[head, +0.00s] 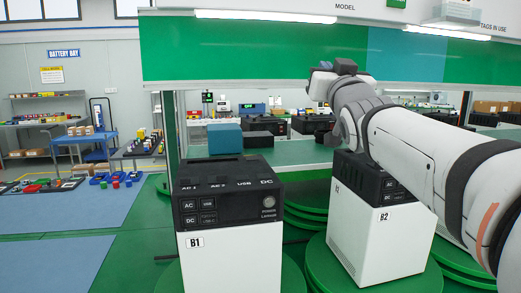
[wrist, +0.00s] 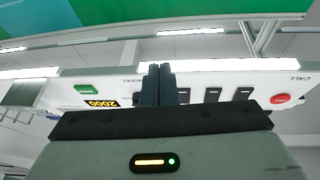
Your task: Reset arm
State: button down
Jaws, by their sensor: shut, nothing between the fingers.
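My arm (head: 420,150) reaches in from the right edge in the head view, running up and away over the B2 unit. Its far end is at the top middle, in front of the green panel; the fingers are not clear there. In the wrist view, my gripper (wrist: 163,85) shows as two dark fingers close together, shut and empty. Behind the fingers, that view shows a white panel (wrist: 225,85) upside down, with a "2000" display, several dark switches and a red call button (wrist: 280,99).
The white-and-black units B1 (head: 230,230) and B2 (head: 375,225) stand on green turntables (head: 320,265). A green counter (head: 300,153) with devices lies behind. A lit panel (head: 265,17) hangs above. Shelves and a blue cart (head: 85,138) stand at left, by open floor (head: 70,225).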

jog(key=s+d+f+g+h, duration=0.1)
jog(key=s+f+g, duration=0.15)
jog(key=f, duration=0.65)
jog(key=s+f+g, duration=0.1)
jog(key=f+g, duration=0.3)
jog(key=f, duration=0.5)
jog(key=s+d+f+g+h, duration=0.1)
jog(key=f+g, duration=0.2)
jog(key=f, duration=0.5)
jog(key=s+a+f+g, duration=0.1)
jog(key=s+f+g, duration=0.9)
jog(key=s+f, duration=1)
jog(key=shift+f, duration=0.6)
